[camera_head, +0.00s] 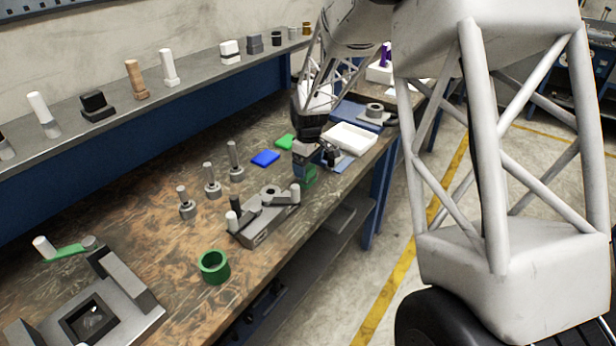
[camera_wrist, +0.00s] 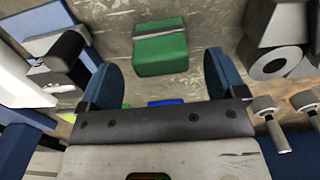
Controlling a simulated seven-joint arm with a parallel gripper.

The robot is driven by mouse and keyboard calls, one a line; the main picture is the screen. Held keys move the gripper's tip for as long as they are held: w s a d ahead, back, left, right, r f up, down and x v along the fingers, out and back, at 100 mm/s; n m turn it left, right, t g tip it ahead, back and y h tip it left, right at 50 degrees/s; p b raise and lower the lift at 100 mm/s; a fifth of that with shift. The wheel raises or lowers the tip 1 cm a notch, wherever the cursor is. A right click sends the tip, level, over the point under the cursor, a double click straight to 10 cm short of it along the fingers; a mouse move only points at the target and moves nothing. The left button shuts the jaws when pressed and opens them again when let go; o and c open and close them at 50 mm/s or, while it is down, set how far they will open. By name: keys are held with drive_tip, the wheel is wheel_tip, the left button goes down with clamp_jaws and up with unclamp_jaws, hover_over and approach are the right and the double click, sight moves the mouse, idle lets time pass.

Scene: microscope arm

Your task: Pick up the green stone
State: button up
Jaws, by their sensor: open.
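A green stone (camera_wrist: 160,52), a block with a grey band across it, lies on the worn bench top in the wrist view. It appears between and ahead of my two blue fingers, with visible space on either side. My gripper (camera_wrist: 160,78) is open and empty. In the head view, my gripper (camera_head: 318,158) is low over the bench, and the green stone (camera_head: 309,178) shows partly behind and below it. Whether the fingers reach down to its height cannot be told.
A blue tile (camera_head: 265,158) and a flat green tile (camera_head: 285,141) lie left of my gripper. A white tray (camera_head: 352,138) stands to its right. A grey metal fixture (camera_head: 265,213), several upright pegs (camera_head: 211,182) and a green ring (camera_head: 214,267) stand nearer the camera.

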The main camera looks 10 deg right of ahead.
sight(308, 168)
drive_tip(key=shift+f, duration=2.55)
drive_tip(key=c, duration=1.1)
drive_tip(key=shift+r, duration=0.1)
drive_tip(key=shift+r, duration=0.8)
drive_tip(key=shift+s+r, duration=0.15)
drive_tip(key=shift+r, duration=0.8)
drive_tip(key=s, duration=0.5)
drive_tip(key=s+r, duration=0.1)
drive_tip(key=s, duration=0.9)
drive_tip(key=shift+s+d+r, duration=0.15)
drive_tip(key=shift+s+d, duration=0.15)
drive_tip(key=shift+d, duration=0.05)
